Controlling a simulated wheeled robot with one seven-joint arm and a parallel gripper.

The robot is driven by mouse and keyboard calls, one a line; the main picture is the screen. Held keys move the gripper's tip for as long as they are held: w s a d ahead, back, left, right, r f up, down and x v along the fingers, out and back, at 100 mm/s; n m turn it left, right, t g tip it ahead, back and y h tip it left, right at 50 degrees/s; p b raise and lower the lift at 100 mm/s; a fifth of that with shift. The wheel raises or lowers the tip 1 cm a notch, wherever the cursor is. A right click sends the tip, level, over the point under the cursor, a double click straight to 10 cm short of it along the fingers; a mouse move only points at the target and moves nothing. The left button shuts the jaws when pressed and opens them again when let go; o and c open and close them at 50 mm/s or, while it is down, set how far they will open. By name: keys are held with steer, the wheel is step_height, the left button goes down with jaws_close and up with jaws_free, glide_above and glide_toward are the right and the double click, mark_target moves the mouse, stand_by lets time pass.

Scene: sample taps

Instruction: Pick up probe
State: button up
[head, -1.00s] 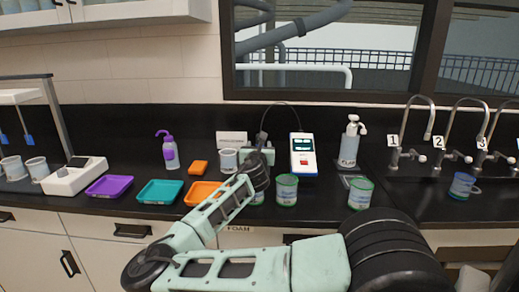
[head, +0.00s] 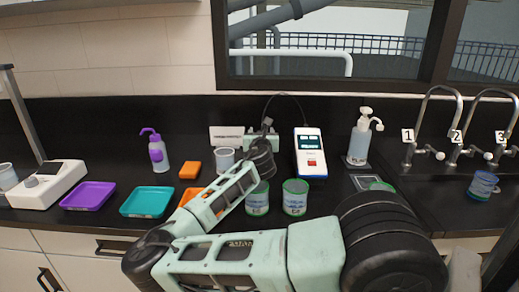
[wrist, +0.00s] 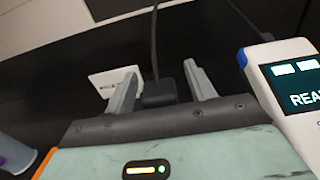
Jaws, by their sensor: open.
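The probe shows in the wrist view as a small dark block (wrist: 160,93) with a thin black cable rising from its top. It stands between my two gripper fingers, with gaps visible on both sides. In the head view the probe's dark top (head: 267,122) shows just above my gripper (head: 262,134), and the cable arches right to the white and blue meter (head: 309,142). My gripper (wrist: 161,86) is open in the wrist view. The probe's lower part is hidden behind the gripper body.
The meter (wrist: 285,85) stands close on the gripper's right in the wrist view. Green-rimmed cups (head: 295,199) stand in front, a white cup (head: 225,160) left. A pump bottle (head: 360,142) is right. Purple (head: 88,197) and teal (head: 147,203) trays lie left.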

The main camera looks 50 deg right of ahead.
steer(key=shift+r, duration=0.1)
steer(key=c, duration=1)
